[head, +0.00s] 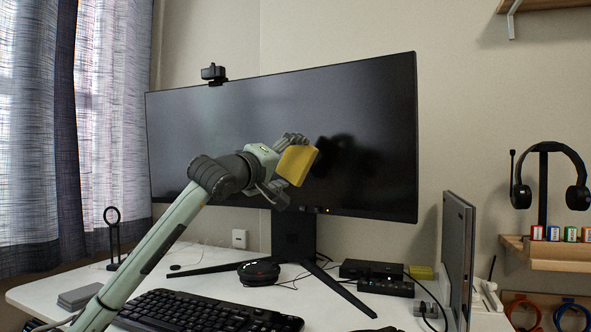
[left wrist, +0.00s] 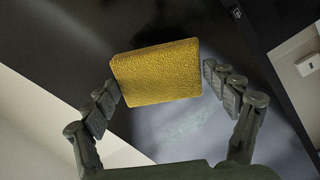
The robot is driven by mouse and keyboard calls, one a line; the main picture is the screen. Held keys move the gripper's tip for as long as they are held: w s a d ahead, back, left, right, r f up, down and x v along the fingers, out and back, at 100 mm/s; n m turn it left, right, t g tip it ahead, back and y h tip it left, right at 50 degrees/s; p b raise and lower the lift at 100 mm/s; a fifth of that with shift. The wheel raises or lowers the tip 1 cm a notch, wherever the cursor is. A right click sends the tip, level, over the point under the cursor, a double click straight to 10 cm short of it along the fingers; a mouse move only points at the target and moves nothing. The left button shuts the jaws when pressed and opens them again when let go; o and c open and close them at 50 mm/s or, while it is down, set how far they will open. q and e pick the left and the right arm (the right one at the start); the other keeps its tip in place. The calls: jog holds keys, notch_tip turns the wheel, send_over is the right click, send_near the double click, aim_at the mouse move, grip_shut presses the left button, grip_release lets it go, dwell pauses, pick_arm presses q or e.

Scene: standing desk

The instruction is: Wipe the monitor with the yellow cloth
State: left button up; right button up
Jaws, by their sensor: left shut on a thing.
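The yellow cloth (head: 297,165) looks like a thick folded block. My left gripper (head: 287,160) is shut on it and holds it in front of the middle of the dark monitor (head: 220,130). In the left wrist view the cloth (left wrist: 157,72) sits between the two fingers of the left gripper (left wrist: 162,80). A dark shadow or reflection shows on the screen beside the cloth; I cannot tell whether the cloth touches the screen. A faint pale smudge (left wrist: 187,126) shows below the cloth in the wrist view. My right gripper is out of view.
A webcam (head: 213,73) sits on the monitor's top edge. The monitor stand (head: 293,237), a black keyboard (head: 190,311), a round black device (head: 258,272) and black boxes (head: 377,275) are on the white desk (head: 215,262). A grey panel (head: 457,255) stands upright at right, near headphones (head: 577,195).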

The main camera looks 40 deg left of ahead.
aim_at(294, 162)
pick_arm(q)
jog(key=shift+s, duration=0.1)
jog(key=shift+s+d+f+b, duration=0.1)
jog(key=shift+s+f+b, duration=0.1)
jog(key=shift+s+b, duration=0.6)
jog(key=shift+s, duration=0.4)
jog(key=shift+s+d+r, duration=0.1)
jog(key=shift+s, duration=0.1)
